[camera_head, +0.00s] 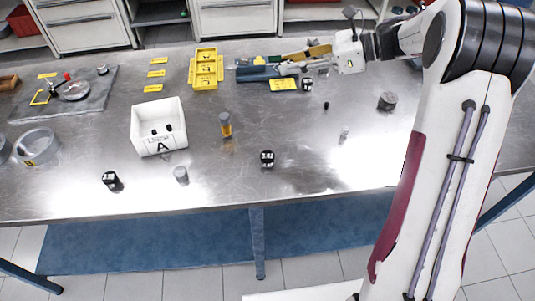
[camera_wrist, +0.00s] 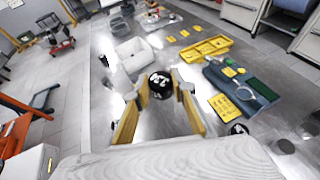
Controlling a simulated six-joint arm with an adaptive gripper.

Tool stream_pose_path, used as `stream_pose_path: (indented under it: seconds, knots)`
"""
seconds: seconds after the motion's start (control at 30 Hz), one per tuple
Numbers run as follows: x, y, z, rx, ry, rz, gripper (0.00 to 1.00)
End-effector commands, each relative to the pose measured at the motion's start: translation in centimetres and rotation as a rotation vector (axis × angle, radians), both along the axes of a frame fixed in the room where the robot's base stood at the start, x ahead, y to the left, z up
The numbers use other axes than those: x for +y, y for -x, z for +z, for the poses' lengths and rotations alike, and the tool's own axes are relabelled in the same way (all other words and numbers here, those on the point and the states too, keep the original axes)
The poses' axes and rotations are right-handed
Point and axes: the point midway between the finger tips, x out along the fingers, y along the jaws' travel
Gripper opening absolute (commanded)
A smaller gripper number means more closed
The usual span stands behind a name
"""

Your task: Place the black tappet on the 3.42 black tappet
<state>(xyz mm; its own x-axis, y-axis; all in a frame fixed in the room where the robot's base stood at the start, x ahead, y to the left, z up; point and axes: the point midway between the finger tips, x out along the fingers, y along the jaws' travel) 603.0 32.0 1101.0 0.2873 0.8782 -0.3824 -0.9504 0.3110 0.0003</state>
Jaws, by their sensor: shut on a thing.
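My gripper (camera_head: 312,50) is raised above the table near the blue tray. In the wrist view its yellow fingers (camera_wrist: 160,86) are shut on a black tappet (camera_wrist: 160,84) with white characters on its face, not fully readable. In the head view the held tappet is hard to make out against the fingers. Other black tappets with white markings stand apart on the table: one in the front middle (camera_head: 267,158), one at the front left (camera_head: 111,181), and one beside a yellow card (camera_head: 307,84). I cannot read which of them bears 3.42.
A white bin marked A (camera_head: 160,143) stands left of centre. A yellow tray (camera_head: 206,82) and a blue tray (camera_head: 262,73) lie at the back. Small metal parts (camera_head: 181,176), an orange-banded cylinder (camera_head: 226,130) and a dark cylinder (camera_head: 387,101) stand around. The front right table is mostly clear.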

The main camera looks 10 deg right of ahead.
Motion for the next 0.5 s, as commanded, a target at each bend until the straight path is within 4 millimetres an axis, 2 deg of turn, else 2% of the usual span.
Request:
stream_pose_path:
  seconds: [0.2, 0.5]
  knots:
    - [2.8, 4.7, -0.8, 0.002, -0.001, 0.091, 0.04]
    - [5.4, 11.2, -2.5, 0.002, -0.001, 0.21, 0.04]
